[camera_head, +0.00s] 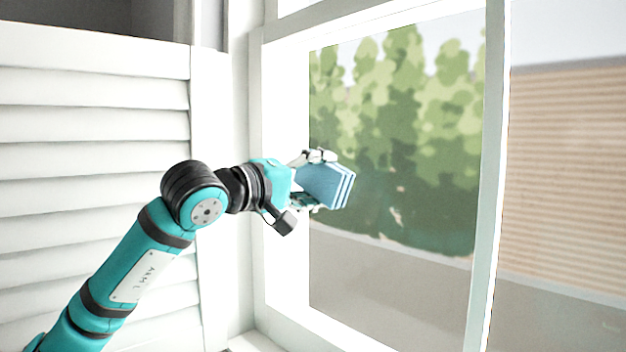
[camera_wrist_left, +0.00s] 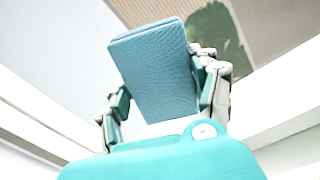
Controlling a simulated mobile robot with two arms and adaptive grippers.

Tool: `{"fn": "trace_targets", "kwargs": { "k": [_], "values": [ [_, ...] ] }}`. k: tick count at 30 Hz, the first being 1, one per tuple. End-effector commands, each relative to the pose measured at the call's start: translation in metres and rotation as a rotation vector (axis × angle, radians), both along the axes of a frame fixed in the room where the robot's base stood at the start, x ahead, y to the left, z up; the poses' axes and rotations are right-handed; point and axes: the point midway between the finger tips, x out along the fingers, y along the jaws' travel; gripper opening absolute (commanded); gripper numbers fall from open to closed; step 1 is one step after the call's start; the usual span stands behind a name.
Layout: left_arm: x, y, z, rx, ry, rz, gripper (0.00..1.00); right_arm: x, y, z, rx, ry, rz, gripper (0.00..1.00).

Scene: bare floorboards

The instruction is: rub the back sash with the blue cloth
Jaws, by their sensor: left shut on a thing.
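The blue cloth (camera_head: 325,186) is a folded, layered pad. My left gripper (camera_head: 318,180) is shut on it, with a finger above and a finger below. In the left wrist view the cloth (camera_wrist_left: 155,70) stands out between the fingers of the gripper (camera_wrist_left: 165,98). A white-framed window sash (camera_head: 285,100) with a large clear pane is in front of the gripper; I take it for the back sash. The cloth overlaps the left part of its pane (camera_head: 400,120); I cannot tell whether it touches the glass. My right gripper is not in view.
A white louvred shutter (camera_head: 95,150) stands at the left, behind my left arm. A white upright bar (camera_head: 487,170) bounds the pane at the right, with another view outside beyond it. Small pale brownish marks show low on the pane; I cannot tell whether they lie on the glass.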

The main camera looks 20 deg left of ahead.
Motion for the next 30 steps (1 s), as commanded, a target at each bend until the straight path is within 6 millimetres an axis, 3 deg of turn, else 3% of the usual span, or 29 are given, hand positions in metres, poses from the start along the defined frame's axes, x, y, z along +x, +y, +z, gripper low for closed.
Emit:
{"fn": "trace_targets", "kwargs": {
  "k": [6, 16, 30],
  "values": [
    [-0.009, -0.020, -0.002, 0.002, -0.001, -0.005, 0.27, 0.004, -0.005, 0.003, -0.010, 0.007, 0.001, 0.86],
    [-0.013, -0.029, -0.002, 0.001, 0.000, -0.005, 0.27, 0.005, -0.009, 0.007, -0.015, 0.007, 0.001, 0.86],
    [-0.027, -0.058, -0.001, 0.001, 0.001, -0.004, 0.27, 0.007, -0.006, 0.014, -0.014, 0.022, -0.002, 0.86]
  ]
}}
